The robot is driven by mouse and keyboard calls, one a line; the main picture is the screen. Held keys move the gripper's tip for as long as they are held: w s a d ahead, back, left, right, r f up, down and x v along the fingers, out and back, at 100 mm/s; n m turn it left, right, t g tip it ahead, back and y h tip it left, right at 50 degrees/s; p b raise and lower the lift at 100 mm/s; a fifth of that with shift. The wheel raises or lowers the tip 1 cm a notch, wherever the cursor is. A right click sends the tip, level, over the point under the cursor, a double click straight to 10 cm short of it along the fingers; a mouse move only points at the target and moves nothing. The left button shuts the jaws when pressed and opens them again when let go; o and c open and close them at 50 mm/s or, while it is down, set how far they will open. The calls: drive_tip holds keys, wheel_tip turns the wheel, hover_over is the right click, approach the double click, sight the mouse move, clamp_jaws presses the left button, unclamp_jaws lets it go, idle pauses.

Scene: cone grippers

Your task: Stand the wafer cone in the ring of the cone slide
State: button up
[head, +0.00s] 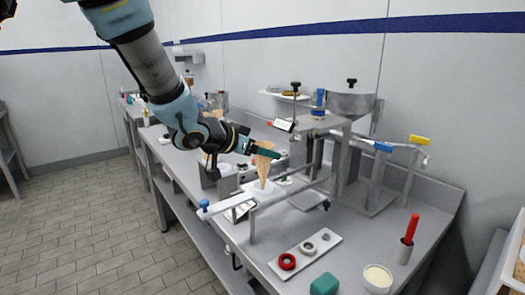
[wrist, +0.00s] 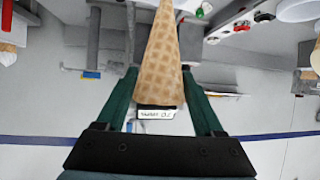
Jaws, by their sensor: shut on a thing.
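The wafer cone (head: 265,172) is tan with a waffle pattern, wide end up and tip down. My gripper (head: 262,152) has green fingers and is shut on the cone near its wide end. In the wrist view the cone (wrist: 160,65) lies between the two green fingers (wrist: 158,92). The cone slide (head: 228,203) is a pale bar with a blue knob at its front end. A white round part (head: 263,189) of it sits right under the cone tip. I cannot tell whether the tip is inside the ring or just above it.
Metal rails (head: 290,196) run beside the slide. A metal machine (head: 350,105) stands behind, on the right. A white tray with a red ring (head: 287,261), a teal block (head: 324,284), a white cup (head: 378,279) and a red-handled tool (head: 411,228) occupy the near counter.

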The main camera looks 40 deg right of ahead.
sight(262, 179)
drive_tip(key=shift+f+b, duration=3.05)
drive_tip(key=shift+f, duration=1.1)
drive_tip(key=o, duration=0.8)
drive_tip(key=shift+o, duration=0.2)
drive_tip(key=v, duration=1.1)
